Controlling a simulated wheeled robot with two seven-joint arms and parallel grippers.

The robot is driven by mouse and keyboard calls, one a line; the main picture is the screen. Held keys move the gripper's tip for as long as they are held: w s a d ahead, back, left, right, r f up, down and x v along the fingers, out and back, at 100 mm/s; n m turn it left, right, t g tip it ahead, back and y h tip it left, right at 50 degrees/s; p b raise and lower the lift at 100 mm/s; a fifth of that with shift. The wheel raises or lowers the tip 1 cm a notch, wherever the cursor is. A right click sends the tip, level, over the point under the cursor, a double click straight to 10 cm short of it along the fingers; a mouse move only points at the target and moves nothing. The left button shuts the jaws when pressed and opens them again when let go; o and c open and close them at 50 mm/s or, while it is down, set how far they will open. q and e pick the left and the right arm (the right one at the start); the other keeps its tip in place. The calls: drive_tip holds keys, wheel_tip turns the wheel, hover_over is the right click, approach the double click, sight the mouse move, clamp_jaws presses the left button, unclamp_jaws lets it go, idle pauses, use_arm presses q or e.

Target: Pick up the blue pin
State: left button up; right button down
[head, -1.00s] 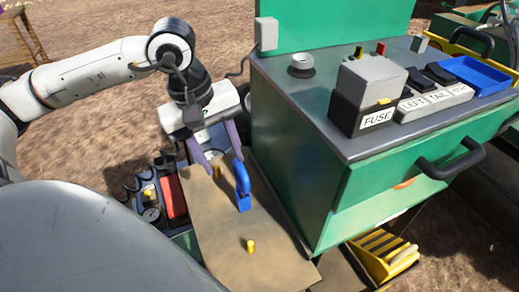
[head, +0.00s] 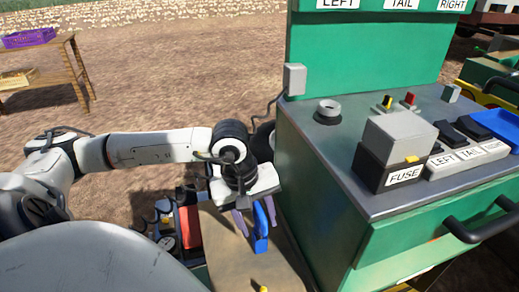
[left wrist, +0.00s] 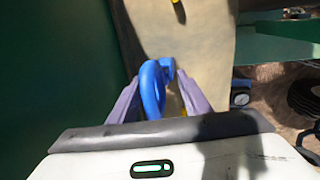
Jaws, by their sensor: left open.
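The blue pin (head: 261,228) stands on a tan board (head: 225,262) beside the green cabinet. It has a loop-shaped handle and a block-like lower end. My left gripper (head: 256,222) is open, with its purple fingers on either side of the pin. In the left wrist view, the pin's blue loop (left wrist: 152,90) lies between the two open fingers (left wrist: 160,100), nearer the left one. I cannot tell whether a finger touches it. My right gripper is not in view.
The green cabinet (head: 320,190) stands close right of the pin, with a fuse box (head: 395,155) and switches on top. A yellow peg (head: 263,289) is on the board. A tool tray with a red item (head: 190,227) lies left.

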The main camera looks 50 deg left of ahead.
use_arm(q)
clamp_jaws()
drive_tip(key=shift+r, duration=0.1)
drive_tip(key=shift+w+r, duration=0.1)
drive_tip(key=shift+w+r, duration=0.1)
drive_tip(key=shift+r, duration=0.2)
wheel_tip(320, 180, up, 9)
drive_tip(key=shift+d+f, duration=0.1)
drive_tip(key=shift+f, duration=0.1)
drive_tip(key=shift+r, duration=0.3)
